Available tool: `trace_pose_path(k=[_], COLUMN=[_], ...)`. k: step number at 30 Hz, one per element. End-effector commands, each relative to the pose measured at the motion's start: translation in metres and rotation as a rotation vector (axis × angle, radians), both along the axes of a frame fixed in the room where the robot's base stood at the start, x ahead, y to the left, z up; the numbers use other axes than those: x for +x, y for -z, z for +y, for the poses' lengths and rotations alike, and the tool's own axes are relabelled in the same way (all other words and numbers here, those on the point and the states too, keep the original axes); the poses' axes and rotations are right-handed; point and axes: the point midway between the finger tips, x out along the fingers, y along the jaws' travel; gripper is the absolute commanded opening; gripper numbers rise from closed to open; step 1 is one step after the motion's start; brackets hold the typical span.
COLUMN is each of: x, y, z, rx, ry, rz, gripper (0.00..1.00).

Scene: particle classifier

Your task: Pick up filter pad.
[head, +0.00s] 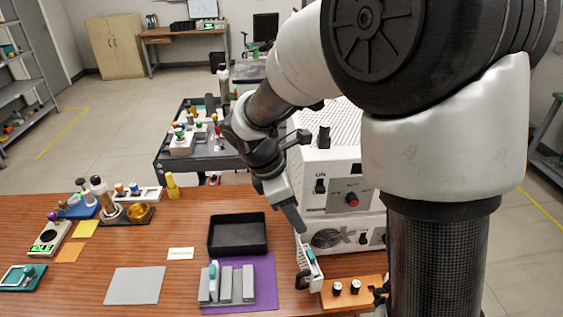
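No thing in view is clearly marked as the filter pad. Flat square pieces that could be it are a yellow one (85,228), an orange one (69,252) and a larger grey one (135,285), all on the left half of the wooden table. My gripper (296,223) points down at the right, in front of the white machine (328,180). It is far from those squares. A narrow white-framed piece with some teal (308,268) stands just below my fingertips; I cannot tell whether they touch. The finger gap is hidden from this side.
An empty-looking black tray (238,251) lies left of my gripper. A grey slotted block (228,284) stands on a purple mat (264,282) in front of it. An orange board (352,292) with two dark knobs lies at the right. Bottles and a gold bowl (139,213) stand back left.

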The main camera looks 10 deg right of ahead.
Motion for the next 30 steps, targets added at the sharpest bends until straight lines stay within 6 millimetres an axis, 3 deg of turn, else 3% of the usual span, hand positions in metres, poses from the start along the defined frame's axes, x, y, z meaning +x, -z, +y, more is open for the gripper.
trace_pose_path(k=[6, 21, 30], x=[0.009, 0.015, 0.017], y=[0.028, 0.12, 0.141], z=[0.005, -0.032, -0.04], rx=[-0.033, -0.032, -0.031], ry=[-0.11, -0.106, -0.107], rz=[0.06, 0.061, 0.058], gripper=[0.5, 0.5, 0.5])
